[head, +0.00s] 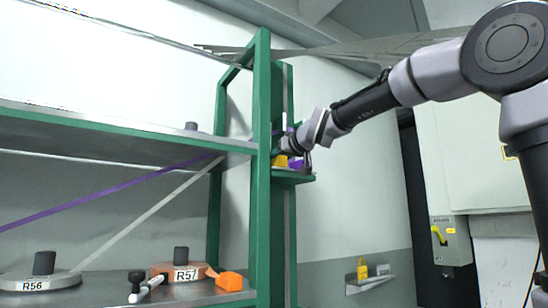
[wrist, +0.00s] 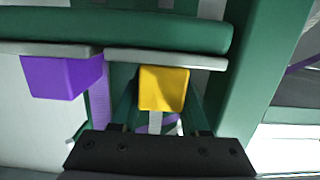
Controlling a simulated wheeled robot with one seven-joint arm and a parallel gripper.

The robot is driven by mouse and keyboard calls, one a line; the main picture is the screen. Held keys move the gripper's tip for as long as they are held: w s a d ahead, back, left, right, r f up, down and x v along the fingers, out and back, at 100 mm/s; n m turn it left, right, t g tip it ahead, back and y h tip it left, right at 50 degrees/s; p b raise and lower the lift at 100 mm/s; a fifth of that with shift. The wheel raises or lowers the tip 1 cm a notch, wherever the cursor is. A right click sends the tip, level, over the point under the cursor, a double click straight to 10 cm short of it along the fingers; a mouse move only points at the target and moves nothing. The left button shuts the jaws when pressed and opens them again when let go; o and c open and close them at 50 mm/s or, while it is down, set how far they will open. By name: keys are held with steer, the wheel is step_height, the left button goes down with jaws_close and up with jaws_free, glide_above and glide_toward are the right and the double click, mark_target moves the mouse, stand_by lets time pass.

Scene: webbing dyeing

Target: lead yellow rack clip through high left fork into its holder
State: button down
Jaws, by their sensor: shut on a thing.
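The yellow rack clip (wrist: 164,88) is a small block between the fingers of my gripper (wrist: 162,104), which is shut on it. A pale strip (wrist: 155,121) shows below the clip in the wrist view. In the head view the yellow clip (head: 281,161) is partly hidden, beside the green post and just above a small green ledge (head: 292,178). A purple clip (wrist: 65,76) hangs left of it in the wrist view, under a grey-edged green bar (wrist: 150,28). I cannot tell which part is the high left fork or the holder.
A green rack post (head: 262,200) stands close left of my gripper. A purple strap (head: 110,193) and a white strap (head: 140,217) slope under the upper shelf (head: 110,130). Spools R56 (head: 42,284) and R57 (head: 178,272) and an orange block (head: 230,281) sit below.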

steer(key=shift+c, duration=1.6)
jaws_free()
steer(key=v, duration=1.1)
steer(key=s+d+f+m+g+h, duration=0.2)
steer(key=s+d+f, duration=0.4)
steer(key=f, duration=0.5)
steer(key=s+d+f+m+g+h, duration=0.2)
steer(key=s+d+f+m, duration=0.3)
steer(key=d+f, duration=0.3)
steer(key=s+d+f+m+g+h, duration=0.2)
steer(key=s+d+f, duration=0.5)
steer(key=f, duration=0.6)
steer(key=shift+d+f+m+h, duration=0.15)
steer(key=shift+f+m+h, duration=0.3)
steer(key=shift+m, duration=0.55)
steer(key=shift+r, duration=0.15)
